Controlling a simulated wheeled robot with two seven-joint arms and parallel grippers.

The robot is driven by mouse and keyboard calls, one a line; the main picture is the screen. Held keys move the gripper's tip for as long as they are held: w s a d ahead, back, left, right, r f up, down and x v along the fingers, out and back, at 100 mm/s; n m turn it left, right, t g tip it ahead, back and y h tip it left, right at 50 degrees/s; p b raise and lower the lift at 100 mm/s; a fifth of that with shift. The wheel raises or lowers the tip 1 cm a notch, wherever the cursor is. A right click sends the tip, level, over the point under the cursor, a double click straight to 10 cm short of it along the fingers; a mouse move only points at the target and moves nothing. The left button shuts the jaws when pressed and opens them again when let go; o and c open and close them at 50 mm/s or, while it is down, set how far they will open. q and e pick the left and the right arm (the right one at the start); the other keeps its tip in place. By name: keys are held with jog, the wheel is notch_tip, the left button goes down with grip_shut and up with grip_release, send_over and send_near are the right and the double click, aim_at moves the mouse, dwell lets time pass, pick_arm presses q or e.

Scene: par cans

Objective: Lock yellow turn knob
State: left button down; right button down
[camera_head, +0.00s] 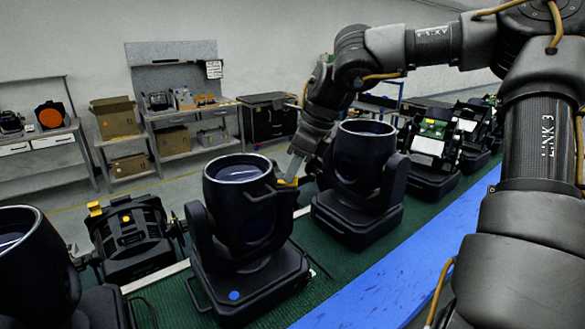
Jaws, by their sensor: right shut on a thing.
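The black par can (240,215) stands upright in its yoke on a square base, left of the middle of the view. A yellow turn knob (288,182) sticks out on the right side of its yoke. My right gripper (292,175) reaches down from the upper right and is shut on the yellow turn knob. Its fingers partly hide the knob, so how far the knob is turned cannot be told. My left gripper is not in view.
A second par can (362,180) stands close on the right. Another lamp (30,265) is cut off at the left edge, and an opened unit (135,240) lies between. A blue strip (400,265) runs along the front of the green bench. Shelves (185,115) stand at the back wall.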

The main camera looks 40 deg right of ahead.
jog(key=shift+n+g+y+p, duration=0.3)
jog(key=shift+n+g, duration=0.1)
jog(key=shift+n, duration=1.1)
jog(key=c, duration=1.5)
grip_release()
jog(key=shift+c, duration=0.2)
jog(key=shift+d+r, duration=0.25)
jog(key=shift+r, duration=0.2)
jog(key=b+v, duration=0.2)
jog(key=v, duration=0.8)
jog(key=shift+f, duration=0.1)
